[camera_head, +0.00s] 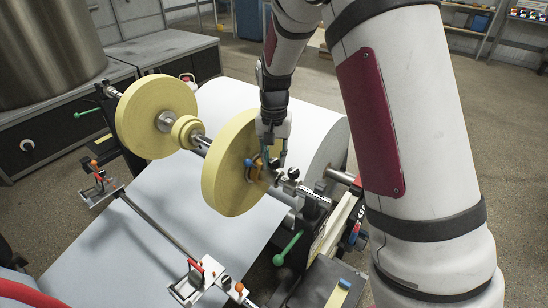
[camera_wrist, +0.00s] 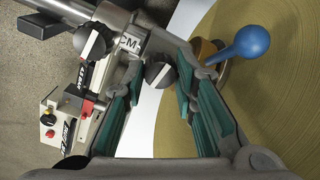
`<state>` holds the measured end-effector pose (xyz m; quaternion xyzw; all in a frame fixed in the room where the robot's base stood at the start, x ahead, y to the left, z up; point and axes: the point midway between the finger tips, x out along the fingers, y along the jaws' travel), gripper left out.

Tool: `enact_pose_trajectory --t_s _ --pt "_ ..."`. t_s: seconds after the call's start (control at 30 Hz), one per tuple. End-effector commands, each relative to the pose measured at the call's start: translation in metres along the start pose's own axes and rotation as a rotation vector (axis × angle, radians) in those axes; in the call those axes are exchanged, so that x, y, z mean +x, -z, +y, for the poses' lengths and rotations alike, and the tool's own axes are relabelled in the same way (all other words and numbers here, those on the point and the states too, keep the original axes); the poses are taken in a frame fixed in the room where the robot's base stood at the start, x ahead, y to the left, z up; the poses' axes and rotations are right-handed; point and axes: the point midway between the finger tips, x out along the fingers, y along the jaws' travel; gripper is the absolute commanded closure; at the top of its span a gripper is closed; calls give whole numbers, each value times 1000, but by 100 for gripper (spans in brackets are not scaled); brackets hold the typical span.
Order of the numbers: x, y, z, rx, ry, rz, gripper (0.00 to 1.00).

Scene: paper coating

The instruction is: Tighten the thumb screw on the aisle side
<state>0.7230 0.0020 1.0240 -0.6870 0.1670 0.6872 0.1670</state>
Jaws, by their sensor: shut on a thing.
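My gripper (camera_head: 271,158) reaches down beside the near cream roll disc (camera_head: 229,165). In the wrist view, its green-padded fingers (camera_wrist: 160,80) stand on either side of a thumb screw (camera_wrist: 158,72), a dark knob with a pale face, and are shut on it. A second, similar thumb screw (camera_wrist: 93,41) sits to the left, outside the fingers. A blue ball-ended lever (camera_wrist: 252,45) stands just right of the right finger, in front of the disc. The fingers hide part of the held screw and its mount, and the head view does not show the contact clearly.
A metal shaft (camera_head: 200,140) joins the near disc to a far disc (camera_head: 155,112). A large white paper roll (camera_head: 318,135) lies behind. A green-ended lever (camera_head: 289,246) projects below the gripper. A labelled machine part with red and black knobs (camera_wrist: 60,120) is left in the wrist view.

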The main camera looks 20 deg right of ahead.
Motion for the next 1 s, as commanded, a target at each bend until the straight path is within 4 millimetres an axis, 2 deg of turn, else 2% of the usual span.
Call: enact_pose_trajectory --t_s 0.13,0.17,0.2,0.23,0.53,0.67,0.77,1.0 --pt "0 0 0 -1 1 2 100" --pt "0 1 0 -1 1 2 67" --pt "0 0 0 -1 1 2 58" --pt "0 0 0 -1 1 2 54" --pt "-1 0 0 -2 1 1 54" --pt "-10 0 0 -2 1 2 54" --pt "-25 0 -1 -2 3 3 54" --pt "-74 1 -1 -3 3 5 54"
